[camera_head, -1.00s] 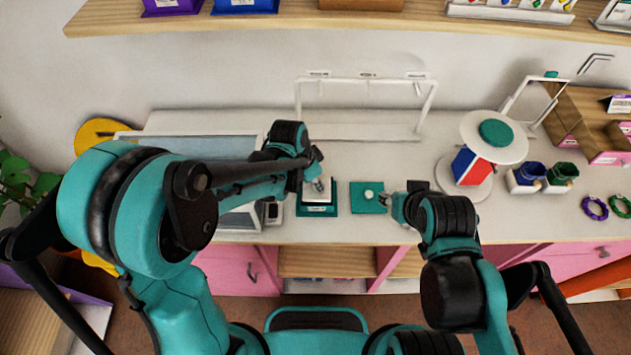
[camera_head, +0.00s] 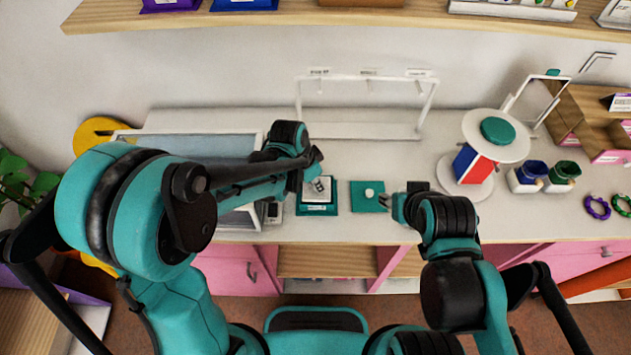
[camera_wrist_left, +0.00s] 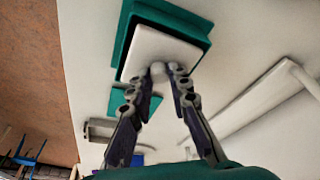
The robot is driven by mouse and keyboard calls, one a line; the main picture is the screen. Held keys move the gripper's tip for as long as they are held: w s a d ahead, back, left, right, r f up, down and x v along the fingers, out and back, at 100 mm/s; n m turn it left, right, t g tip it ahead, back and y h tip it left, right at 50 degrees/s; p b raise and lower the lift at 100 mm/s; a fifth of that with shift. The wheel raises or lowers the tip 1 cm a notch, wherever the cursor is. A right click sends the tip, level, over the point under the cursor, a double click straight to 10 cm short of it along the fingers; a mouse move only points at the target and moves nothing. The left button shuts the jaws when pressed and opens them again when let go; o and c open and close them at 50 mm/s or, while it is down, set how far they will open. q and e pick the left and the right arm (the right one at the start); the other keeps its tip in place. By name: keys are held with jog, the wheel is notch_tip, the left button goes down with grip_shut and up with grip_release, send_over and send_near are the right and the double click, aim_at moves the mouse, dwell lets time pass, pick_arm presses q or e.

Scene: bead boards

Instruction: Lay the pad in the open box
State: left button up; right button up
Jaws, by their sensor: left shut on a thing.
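The white square pad (camera_wrist_left: 160,52) has a small pale knob, and my left gripper (camera_wrist_left: 163,75) is shut on it. The pad is over the teal open box (camera_wrist_left: 120,42), whose edges show around it in the left wrist view. In the head view the box (camera_head: 317,210) stands on the counter below my left gripper (camera_head: 318,184). Whether the pad touches the box floor cannot be told. My right gripper (camera_head: 388,202) is just right of a flat teal square with a pale knob (camera_head: 357,203); its finger opening is unclear.
A glass-topped case (camera_head: 235,220) stands left of the box. A white rack (camera_head: 365,135) is behind. A round-topped stand (camera_head: 473,125), two cups (camera_head: 563,173) and rings (camera_head: 596,207) are to the right. The front edge of the counter (camera_head: 345,240) is close.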

pick_arm(q)
jog(key=shift+f+b, duration=1.2)
jog(key=shift+f, duration=0.05)
dwell(0.3)
jog(key=o, duration=0.9)
jog(key=shift+o, duration=0.2)
jog(key=o, duration=0.3)
jog(key=shift+r, duration=0.15)
jog(key=shift+r+p, duration=3.05)
jog(key=shift+r, duration=0.85)
